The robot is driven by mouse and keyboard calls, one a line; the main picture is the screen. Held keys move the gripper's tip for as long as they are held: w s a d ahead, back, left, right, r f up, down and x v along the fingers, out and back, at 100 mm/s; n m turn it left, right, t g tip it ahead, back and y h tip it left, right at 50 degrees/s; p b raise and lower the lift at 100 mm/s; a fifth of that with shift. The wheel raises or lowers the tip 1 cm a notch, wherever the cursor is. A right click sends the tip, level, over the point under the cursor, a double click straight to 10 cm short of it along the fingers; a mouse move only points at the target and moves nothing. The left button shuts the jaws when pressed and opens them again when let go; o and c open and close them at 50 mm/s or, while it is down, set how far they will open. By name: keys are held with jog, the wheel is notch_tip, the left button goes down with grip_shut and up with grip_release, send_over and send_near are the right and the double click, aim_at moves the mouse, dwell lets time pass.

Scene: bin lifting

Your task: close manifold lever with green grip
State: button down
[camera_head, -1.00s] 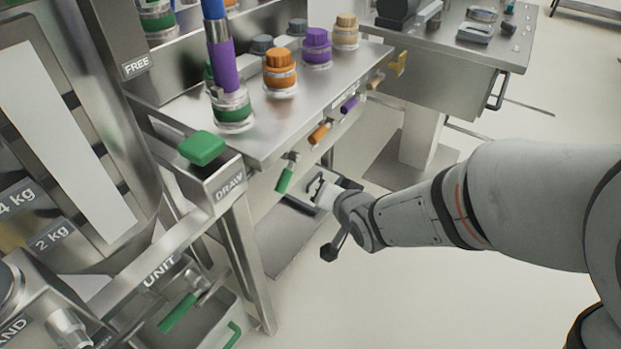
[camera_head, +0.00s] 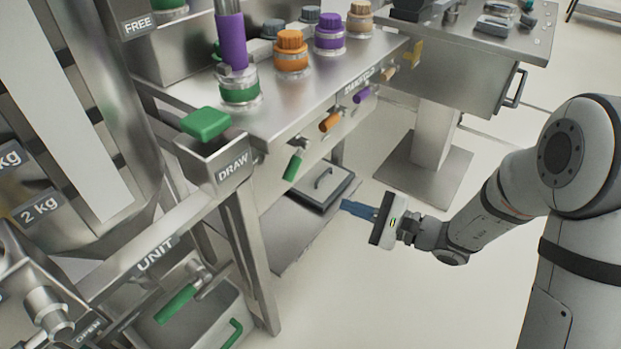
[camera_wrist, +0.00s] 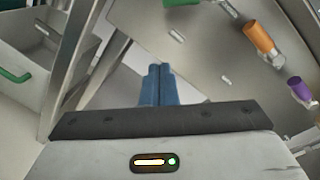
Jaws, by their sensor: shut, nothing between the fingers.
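The lever with the green grip (camera_head: 293,166) is on the front face of the steel manifold bench (camera_head: 262,133); its grip hangs steeply down. Levers with an orange grip (camera_head: 330,121) and a purple grip (camera_head: 361,93) follow to its right. My gripper (camera_head: 347,207) is shut and empty, to the right of and below the green grip, clear of it. In the wrist view its blue fingers (camera_wrist: 157,74) are together; the orange grip (camera_wrist: 259,37) and purple grip (camera_wrist: 302,91) show at the right.
Another green-gripped lever (camera_head: 177,303) is below the UNIT rail, above a bin with a green handle (camera_head: 232,335). The DRAW box (camera_head: 213,165) with its green top and a bench leg (camera_head: 250,255) stand left of the lever. Open floor (camera_head: 400,300) lies below my gripper.

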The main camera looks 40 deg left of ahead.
aim_at(297, 159)
jog(key=s+a+r+b, duration=0.1)
jog(key=a+r, duration=0.1)
jog(key=a, duration=0.3)
jog(key=a+r+t+y+b, duration=0.1)
jog(key=a+r+b, duration=0.1)
jog(key=a, duration=0.3)
jog(key=shift+s+a+r+m, duration=0.15)
jog(key=shift+s+r+m, duration=0.15)
jog(key=shift+s, duration=0.1)
